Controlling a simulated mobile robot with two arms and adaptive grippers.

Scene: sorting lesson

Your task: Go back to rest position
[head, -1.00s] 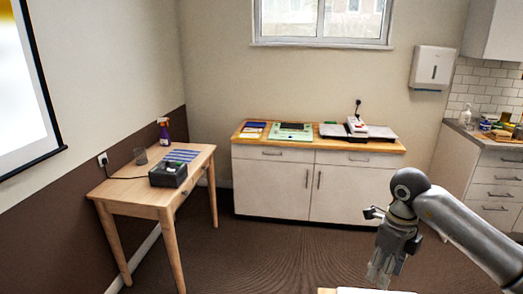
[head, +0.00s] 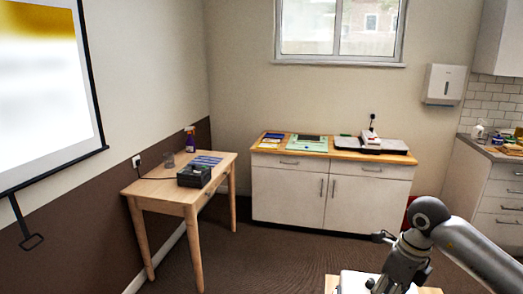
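My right gripper (head: 386,286) is at the bottom of the head view, right of centre, hanging down from my grey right arm (head: 475,250). Its fingertips are close to the bottom edge and small, so I cannot tell whether it is open or shut. It is above or in front of a white object (head: 352,282) on a light wooden surface (head: 331,284), both cut off by the bottom edge. My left gripper and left arm are not in view.
A wooden table (head: 165,197) at the left carries a dark box (head: 194,175), a glass and a spray bottle (head: 190,139). A white cabinet (head: 290,193) stands below the window. Open brown floor (head: 270,255) lies between.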

